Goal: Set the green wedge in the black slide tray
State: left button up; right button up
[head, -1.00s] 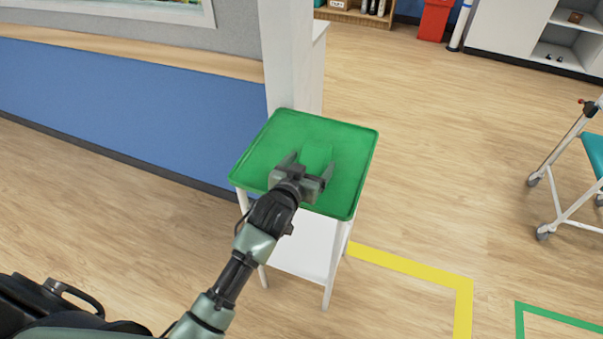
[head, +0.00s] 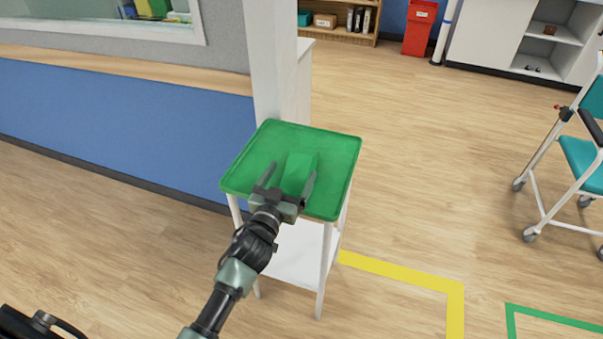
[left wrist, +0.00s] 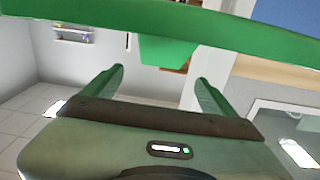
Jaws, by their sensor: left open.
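The green wedge (head: 299,172) sits on a green tray-topped stand (head: 338,150), near the middle of its top. My left gripper (head: 288,178) comes in from the front edge of the stand, open, with one finger toward each side of the wedge. In the left wrist view, which looks upside down, the wedge (left wrist: 166,51) shows beyond and between the two open fingers (left wrist: 160,80). I see a gap between wedge and fingers and no grip on it. The black slide tray is not in view. My right gripper is not in view.
The stand's green rim (left wrist: 225,36) crosses the top of the left wrist view. A white post (head: 272,60) and blue-panelled wall (head: 120,125) stand behind and left. A teal chair (head: 582,158) stands at the right. The wooden floor (head: 430,180) between is clear.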

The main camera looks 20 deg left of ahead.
aim_at(301, 154)
pick_arm(q)
jog(key=w, duration=0.7)
jog(key=shift+d+f, duration=0.1)
jog(key=shift+f, duration=0.1)
jog(key=shift+w+f, duration=0.1)
jog(key=shift+w, duration=0.2)
jog(key=shift+c, duration=0.9)
jog(key=c, duration=1.4)
jog(key=shift+r, duration=0.45)
notch_tip(301, 154, up, 9)
jog(key=p, duration=0.3)
notch_tip(301, 154, up, 10)
jog(key=shift+y, duration=0.3)
jog(key=s+f, duration=0.3)
jog(key=s, duration=0.7)
jog(key=s+f, duration=0.3)
jog(key=s, duration=0.7)
jog(key=s+d+f, duration=0.1)
jog(key=s+f, duration=0.2)
jog(key=s, duration=0.7)
jog(key=shift+s+p, duration=0.25)
jog(key=shift+p, duration=0.05)
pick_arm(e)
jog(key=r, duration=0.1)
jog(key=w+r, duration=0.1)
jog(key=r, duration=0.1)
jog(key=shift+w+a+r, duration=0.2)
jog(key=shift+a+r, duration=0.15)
